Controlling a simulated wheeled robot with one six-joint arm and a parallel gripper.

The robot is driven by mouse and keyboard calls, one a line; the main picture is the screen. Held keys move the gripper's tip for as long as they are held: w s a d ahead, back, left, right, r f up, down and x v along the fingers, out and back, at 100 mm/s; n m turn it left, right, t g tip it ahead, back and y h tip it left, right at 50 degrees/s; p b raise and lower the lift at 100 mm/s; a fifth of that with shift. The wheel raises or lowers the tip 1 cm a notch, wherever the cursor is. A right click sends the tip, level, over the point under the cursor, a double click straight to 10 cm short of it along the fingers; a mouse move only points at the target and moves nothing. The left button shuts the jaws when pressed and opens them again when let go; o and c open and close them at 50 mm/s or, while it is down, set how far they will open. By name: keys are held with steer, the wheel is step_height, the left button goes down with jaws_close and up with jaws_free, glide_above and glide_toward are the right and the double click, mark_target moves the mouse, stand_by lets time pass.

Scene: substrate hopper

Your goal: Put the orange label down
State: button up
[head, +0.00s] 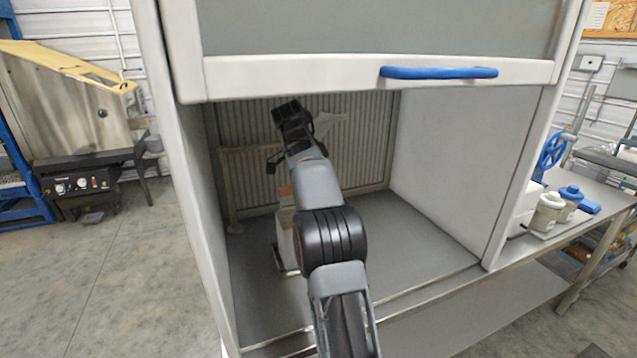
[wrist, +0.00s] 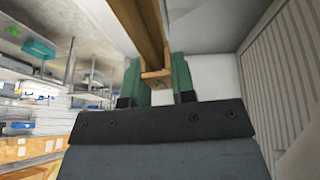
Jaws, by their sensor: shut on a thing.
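In the wrist view, the two green fingers of my gripper (wrist: 157,77) are closed on a long orange-brown piece, which I take for the orange label (wrist: 146,35). It has a flat end between the fingers and runs up out of the picture. In the head view, my gripper (head: 291,115) is raised inside the white cabinet (head: 440,145), near its ribbed back wall. My arm hides most of the held piece there.
The cabinet's raised front sash, with a blue handle (head: 438,72), is above my arm. A pale box-like thing (head: 286,235) stands partly hidden behind my arm on the grey cabinet floor (head: 405,240). The floor to its right is clear.

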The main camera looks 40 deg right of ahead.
steer(key=shift+f, duration=0.2)
steer(key=o, duration=0.9)
steer(key=shift+f+b, duration=0.2)
steer(key=shift+b, duration=0.4)
